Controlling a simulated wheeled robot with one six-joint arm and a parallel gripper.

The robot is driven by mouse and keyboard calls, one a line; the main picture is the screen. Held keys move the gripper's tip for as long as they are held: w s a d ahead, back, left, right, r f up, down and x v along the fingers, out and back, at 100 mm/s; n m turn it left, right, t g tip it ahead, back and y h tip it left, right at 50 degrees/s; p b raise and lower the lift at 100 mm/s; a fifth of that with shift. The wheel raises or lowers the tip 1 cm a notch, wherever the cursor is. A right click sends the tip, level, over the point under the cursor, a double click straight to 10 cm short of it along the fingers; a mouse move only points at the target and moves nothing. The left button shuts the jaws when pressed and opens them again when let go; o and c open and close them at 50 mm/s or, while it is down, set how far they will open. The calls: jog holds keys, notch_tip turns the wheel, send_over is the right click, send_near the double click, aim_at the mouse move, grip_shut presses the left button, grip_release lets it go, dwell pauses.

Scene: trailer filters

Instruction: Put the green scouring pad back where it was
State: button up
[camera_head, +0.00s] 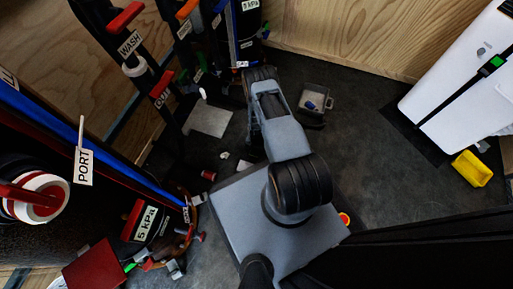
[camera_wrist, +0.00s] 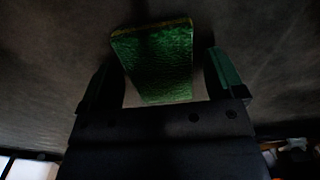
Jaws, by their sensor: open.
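The green scouring pad (camera_wrist: 157,62) shows in the wrist view as a textured green block with a thin yellowish edge along its far side. It lies against a dark grey surface. My gripper (camera_wrist: 166,80) is open, with one finger on the left and one on the right of the pad. Dark gaps show between the pad and both fingers. The near end of the pad reaches close to the gripper's palm. In the head view my arm hides the gripper's fingertips, and I cannot make out the pad there.
A yellow container (camera_head: 471,169) lies at the right near a white cabinet (camera_head: 455,85). The floor right of my arm is mostly clear.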

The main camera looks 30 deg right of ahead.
jog(key=w+a+r+n+p, duration=0.1)
jog(key=w+r+p, duration=0.1)
jog(key=r, duration=1.1)
jog(key=w+a+r+n+t+p, duration=0.1)
jog(key=w+r+n+p, duration=0.1)
jog(key=r, duration=1.1)
jog(key=w+a+r+n+p, duration=0.1)
jog(key=w+r+p, duration=0.15)
jog(key=r, duration=1.05)
jog(key=s+a+r+n, duration=0.2)
jog(key=s+r, duration=0.6)
jog(key=r, duration=0.3)
jog(key=s+a+r+n+t, duration=0.1)
jog(key=s+a+r+n, duration=0.2)
jog(key=s+r, duration=0.5)
jog(key=shift+s+r+t, duration=0.15)
jog(key=shift+r+t, duration=0.15)
jog(key=shift+r, duration=1.55)
jog(key=shift+r, duration=0.1)
